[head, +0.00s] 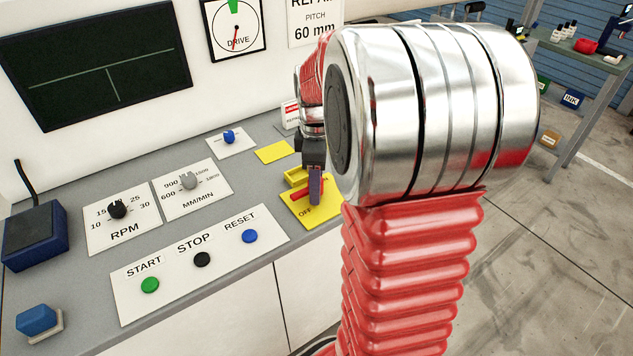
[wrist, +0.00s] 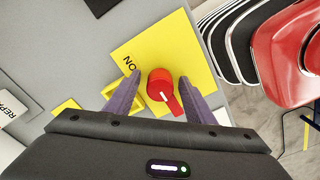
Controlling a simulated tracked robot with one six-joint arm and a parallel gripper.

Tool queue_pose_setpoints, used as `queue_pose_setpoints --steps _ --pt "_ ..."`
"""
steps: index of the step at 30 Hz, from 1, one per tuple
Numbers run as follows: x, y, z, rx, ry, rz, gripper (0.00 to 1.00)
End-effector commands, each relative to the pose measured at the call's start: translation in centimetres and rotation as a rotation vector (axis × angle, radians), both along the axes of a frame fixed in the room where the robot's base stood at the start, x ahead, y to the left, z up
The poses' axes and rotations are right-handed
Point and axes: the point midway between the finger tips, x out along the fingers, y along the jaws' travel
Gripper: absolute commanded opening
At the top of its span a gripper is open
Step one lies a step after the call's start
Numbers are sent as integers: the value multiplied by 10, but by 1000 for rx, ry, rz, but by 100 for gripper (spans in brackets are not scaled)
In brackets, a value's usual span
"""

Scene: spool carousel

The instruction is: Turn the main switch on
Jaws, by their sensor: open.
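The main switch is a red rotary knob (wrist: 160,84) on a yellow plate (wrist: 135,50). In the wrist view the letters ON show on the plate left of the knob, and the knob's white-marked handle points down, away from ON. In the head view the yellow plate (head: 317,219) shows OFF, and the red knob (head: 297,194) is partly behind my gripper. My gripper (wrist: 159,79) is open, with one purple finger on each side of the knob. I cannot tell whether the fingers touch it. My gripper also shows in the head view (head: 315,190).
A panel with START, STOP and RESET buttons (head: 202,283) lies left of the switch. RPM and MM/MIN dials (head: 118,209) sit behind it. A dark screen (head: 97,62) and a DRIVE gauge (head: 236,28) are on the wall. A small yellow plate (head: 274,152) lies further back.

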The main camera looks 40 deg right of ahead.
Motion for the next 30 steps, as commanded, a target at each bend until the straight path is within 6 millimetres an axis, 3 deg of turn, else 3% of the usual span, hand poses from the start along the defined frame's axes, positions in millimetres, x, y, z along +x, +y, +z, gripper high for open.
queue_pose_setpoints --steps 18,30 --pt "0 0 0 0 0 1 8" --pt "0 0 1 -1 -1 -49 8"
